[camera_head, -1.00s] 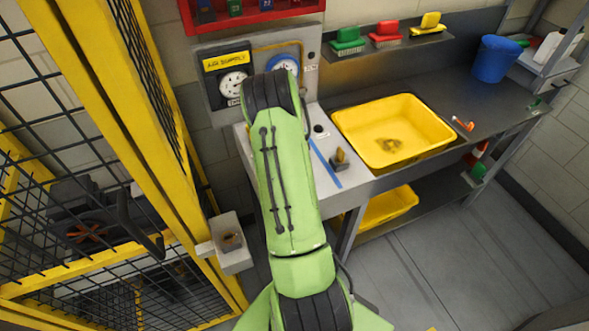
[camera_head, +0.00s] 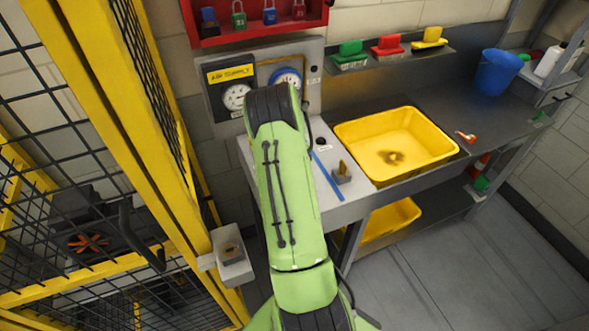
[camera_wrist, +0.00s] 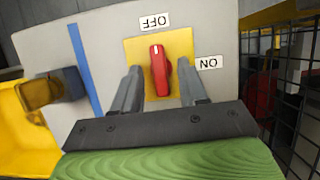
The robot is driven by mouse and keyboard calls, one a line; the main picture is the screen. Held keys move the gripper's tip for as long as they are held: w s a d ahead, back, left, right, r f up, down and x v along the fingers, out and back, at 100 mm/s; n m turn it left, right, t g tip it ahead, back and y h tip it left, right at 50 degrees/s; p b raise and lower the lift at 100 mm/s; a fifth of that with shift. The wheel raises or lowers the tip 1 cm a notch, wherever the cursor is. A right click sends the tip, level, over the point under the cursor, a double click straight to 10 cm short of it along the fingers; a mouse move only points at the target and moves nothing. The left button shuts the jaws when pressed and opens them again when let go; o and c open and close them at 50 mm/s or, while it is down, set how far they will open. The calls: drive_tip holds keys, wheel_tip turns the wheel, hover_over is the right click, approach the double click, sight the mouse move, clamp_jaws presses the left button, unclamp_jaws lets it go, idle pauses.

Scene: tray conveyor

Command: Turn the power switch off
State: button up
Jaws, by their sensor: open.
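The power switch is a red rotary handle (camera_wrist: 161,72) on a yellow plate (camera_wrist: 188,45) in the wrist view. Its white-marked end points up in the picture, toward the OFF label (camera_wrist: 155,22). The ON label (camera_wrist: 209,63) is at the right of the plate. Both labels appear upside down. My gripper (camera_wrist: 160,68) is open, one finger on each side of the handle. Gaps show between the fingers and the handle, so it is not gripped. In the head view my green arm hides the switch and my gripper.
A blue strip (camera_wrist: 85,70) and a brass-coloured part (camera_wrist: 52,90) lie left of the switch in the wrist view. A yellow basin (camera_head: 440,140) is right on the bench. The yellow mesh fence (camera_head: 150,130) stands close to my arm's left. Gauges (camera_head: 237,96) are behind.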

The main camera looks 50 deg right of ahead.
drive_tip(key=p+v, duration=0.2)
drive_tip(key=v, duration=1.3)
drive_tip(key=shift+r, duration=0.2)
